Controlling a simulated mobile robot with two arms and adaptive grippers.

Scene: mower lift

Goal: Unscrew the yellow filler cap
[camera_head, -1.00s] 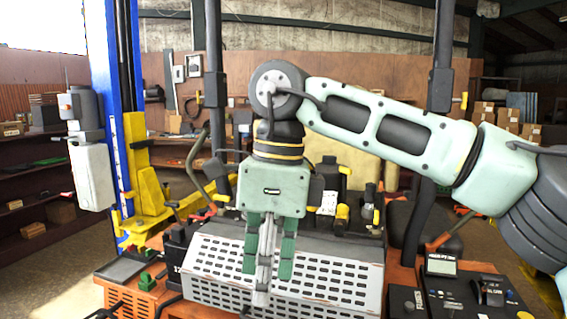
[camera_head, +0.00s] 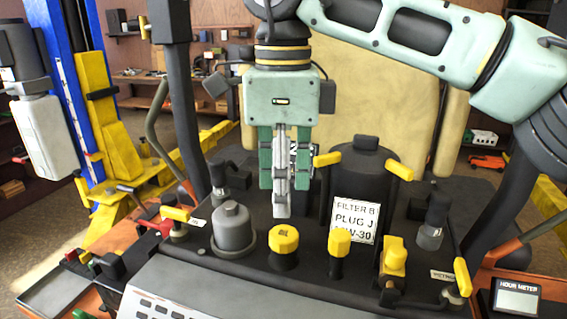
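The yellow filler cap appears to be the round, ribbed yellow cap (camera_head: 284,239) on a dark neck on the black engine deck in the head view. My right gripper (camera_head: 287,195), on the arm coming in from the right, points down in line with the cap, behind or above it; I cannot judge the gap. It does not seem to touch the cap. A grey part shows between its green fingers, and I cannot tell whether they are open or shut. My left gripper is out of view.
A grey domed part (camera_head: 233,230) stands left of the cap. A yellow-topped stick (camera_head: 339,242) and a yellow valve handle (camera_head: 395,256) stand to its right. A black canister (camera_head: 365,175) with a white label (camera_head: 354,220) is behind. The vented grey hood (camera_head: 240,292) lies in front.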

